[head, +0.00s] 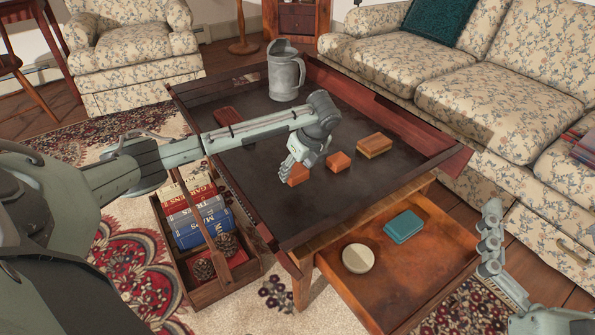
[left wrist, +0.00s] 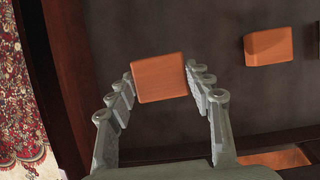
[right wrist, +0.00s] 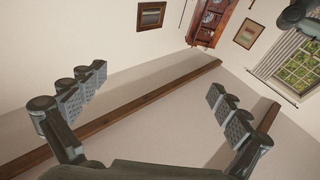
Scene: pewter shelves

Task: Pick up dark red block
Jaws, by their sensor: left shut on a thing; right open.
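An orange-red block (head: 298,175) is between the fingers of my left gripper (head: 296,164), at the near part of the dark tabletop. The left wrist view shows my left gripper (left wrist: 160,84) shut on this block (left wrist: 158,77); I cannot tell whether it is lifted. A similar orange-red block (head: 338,161) stands just to the right, and also shows in the left wrist view (left wrist: 268,46). A darker red flat block (head: 228,115) lies near the table's left edge, apart from the gripper. My right gripper (right wrist: 150,105) is open and empty, away from the table.
The table (head: 262,205) has a raised rim. A grey pitcher (head: 285,72) stands at the back and a brown-orange block (head: 374,146) at the right. An open drawer (head: 385,285) holds a teal box (head: 404,227) and a pale round thing (head: 358,258). A sofa (head: 490,100) stands at right.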

